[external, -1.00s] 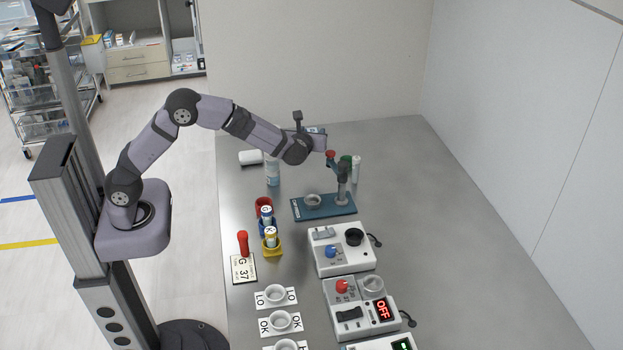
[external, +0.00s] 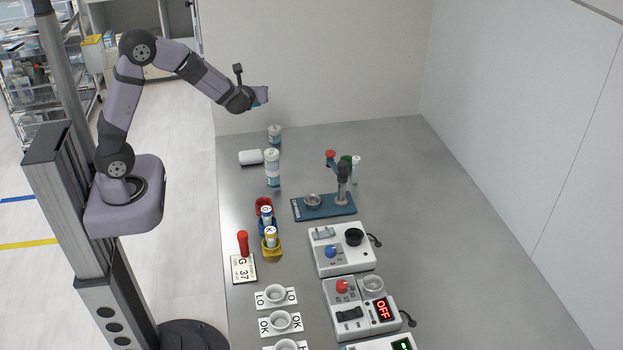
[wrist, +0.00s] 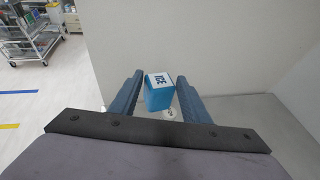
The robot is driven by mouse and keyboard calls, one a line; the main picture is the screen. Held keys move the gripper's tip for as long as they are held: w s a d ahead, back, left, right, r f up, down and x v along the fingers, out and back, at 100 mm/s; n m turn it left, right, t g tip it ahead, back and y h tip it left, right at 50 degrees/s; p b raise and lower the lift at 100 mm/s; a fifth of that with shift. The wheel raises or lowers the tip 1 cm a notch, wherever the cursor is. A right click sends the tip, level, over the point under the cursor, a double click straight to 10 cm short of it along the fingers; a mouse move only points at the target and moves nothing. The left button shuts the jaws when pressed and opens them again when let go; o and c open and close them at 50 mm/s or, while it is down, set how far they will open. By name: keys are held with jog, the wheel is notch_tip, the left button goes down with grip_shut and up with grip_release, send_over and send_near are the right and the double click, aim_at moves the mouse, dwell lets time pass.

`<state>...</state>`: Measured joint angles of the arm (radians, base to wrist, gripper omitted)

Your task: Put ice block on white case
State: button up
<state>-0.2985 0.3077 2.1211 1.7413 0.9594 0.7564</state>
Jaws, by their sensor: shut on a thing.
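The ice block is a blue block with a white, lettered top (wrist: 160,88). In the wrist view it sits between the two fingers of my gripper (wrist: 158,92), which is shut on it. In the external view my gripper (external: 263,95) is raised above the far left end of the table, and the block is mostly hidden there. The white case (external: 251,157) is a small, rounded white box lying at the table's far left edge. It is below my gripper and slightly to its left, clear of it.
Two bottles stand near the case: one behind (external: 274,136) and a taller one (external: 272,168) to its right. Coloured holders (external: 270,246) and white devices (external: 341,249) are nearer. The table's right side is clear.

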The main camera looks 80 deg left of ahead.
jog(key=s+d+f+m+t, duration=0.1)
jog(key=s+d+f, duration=0.2)
jog(key=f, duration=0.3)
jog(key=shift+d+f+m+t+h, duration=0.3)
jog(key=shift+d+t, duration=0.1)
jog(key=shift+d, duration=0.05)
jog(key=shift+s, duration=0.1)
send_over(249, 157)
jog(key=shift+f, duration=5)
